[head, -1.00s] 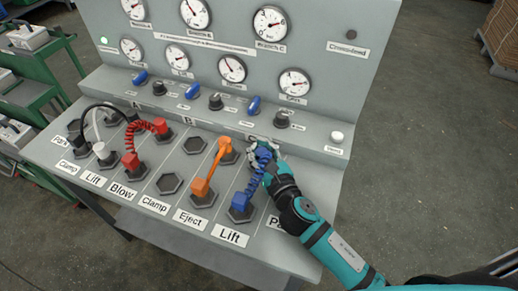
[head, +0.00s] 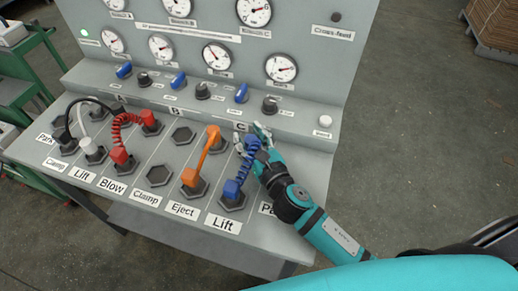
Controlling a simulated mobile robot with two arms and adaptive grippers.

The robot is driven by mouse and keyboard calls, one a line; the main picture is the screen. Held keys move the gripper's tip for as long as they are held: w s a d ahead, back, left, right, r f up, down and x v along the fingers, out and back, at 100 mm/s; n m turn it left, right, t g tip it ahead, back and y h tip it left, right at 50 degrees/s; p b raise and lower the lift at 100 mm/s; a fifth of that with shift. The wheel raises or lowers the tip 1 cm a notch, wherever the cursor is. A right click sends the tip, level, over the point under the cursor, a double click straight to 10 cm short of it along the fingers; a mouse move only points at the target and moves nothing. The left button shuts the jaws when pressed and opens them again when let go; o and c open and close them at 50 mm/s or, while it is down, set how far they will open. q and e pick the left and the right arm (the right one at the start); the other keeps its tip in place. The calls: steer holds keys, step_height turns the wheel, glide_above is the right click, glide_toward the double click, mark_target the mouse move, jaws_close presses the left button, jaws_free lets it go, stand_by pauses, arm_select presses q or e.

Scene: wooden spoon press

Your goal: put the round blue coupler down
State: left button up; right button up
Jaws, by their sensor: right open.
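The blue coiled hose runs between two blue couplers on the grey console. Its upper coupler (head: 253,143) is by the C label, partly hidden by my right gripper. Its lower coupler (head: 232,189) sits on the hexagonal socket above the front Lift label. Which of the two is round is hard to tell at this size. My right gripper (head: 251,134) is open, its fingers spread at the upper coupler. Whether they touch it, and what is directly under that coupler, I cannot tell. My left gripper is out of view.
An orange link (head: 207,155) stands just left of the blue hose. A red coiled hose (head: 119,128) and black and white hoses are further left. Knobs, switches and a white button (head: 324,121) line the ledge behind. Open floor lies right of the console.

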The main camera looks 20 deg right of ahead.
steer(key=s, duration=0.3)
steer(key=s+d+b, duration=0.1)
steer(key=s, duration=0.6)
steer(key=shift+d+r+b, duration=0.1)
steer(key=shift+d+b, duration=0.2)
steer(key=shift+d, duration=0.05)
steer(key=shift+s+d+r, duration=0.1)
steer(key=shift+s+r, duration=0.05)
steer(key=shift+s, duration=0.4)
